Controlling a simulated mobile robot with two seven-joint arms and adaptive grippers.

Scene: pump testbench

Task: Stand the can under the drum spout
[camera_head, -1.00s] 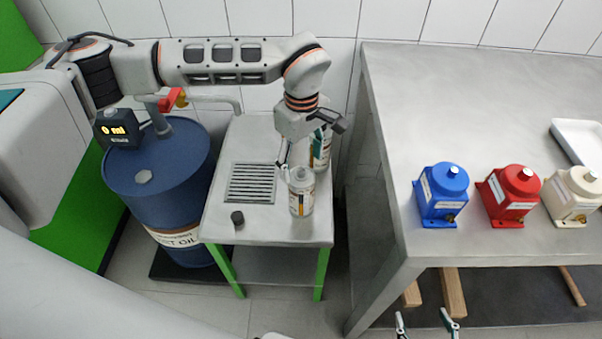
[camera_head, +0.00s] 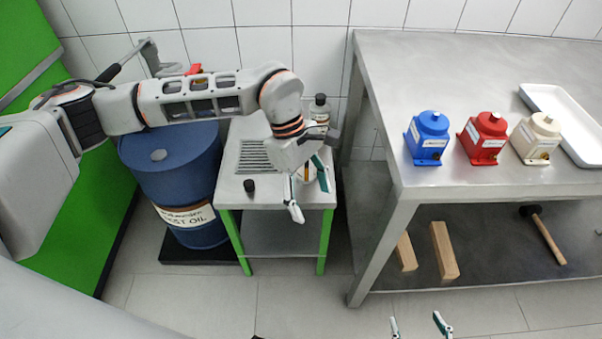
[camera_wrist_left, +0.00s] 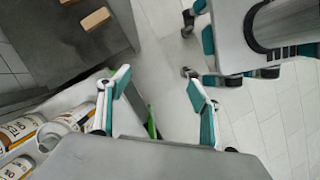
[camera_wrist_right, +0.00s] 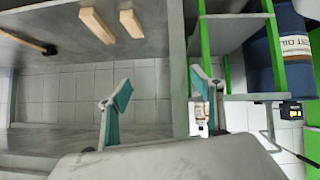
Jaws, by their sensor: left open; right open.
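The blue drum (camera_head: 175,185) stands at the left; a red handle (camera_head: 194,69) shows above it, and my left arm hides the spout. On the small steel table (camera_head: 232,196), a white can with an orange label (camera_head: 306,174) is mostly hidden behind my left gripper (camera_head: 310,200), which is open at the table's front right. A dark-capped labelled bottle (camera_head: 319,108) stands behind. The left wrist view shows labelled containers (camera_wrist_left: 20,130) left of the open fingers, with nothing between them. My right gripper (camera_head: 417,325) is open and empty at the bottom edge, away from both tables.
A grille (camera_head: 255,156) is set in the small table, with a black cap (camera_head: 249,186) before it. The big bench (camera_head: 440,60) holds blue (camera_head: 428,140), red (camera_head: 483,140) and cream (camera_head: 536,138) units and a white tray (camera_head: 565,120). Wood blocks (camera_head: 444,250) lie below.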

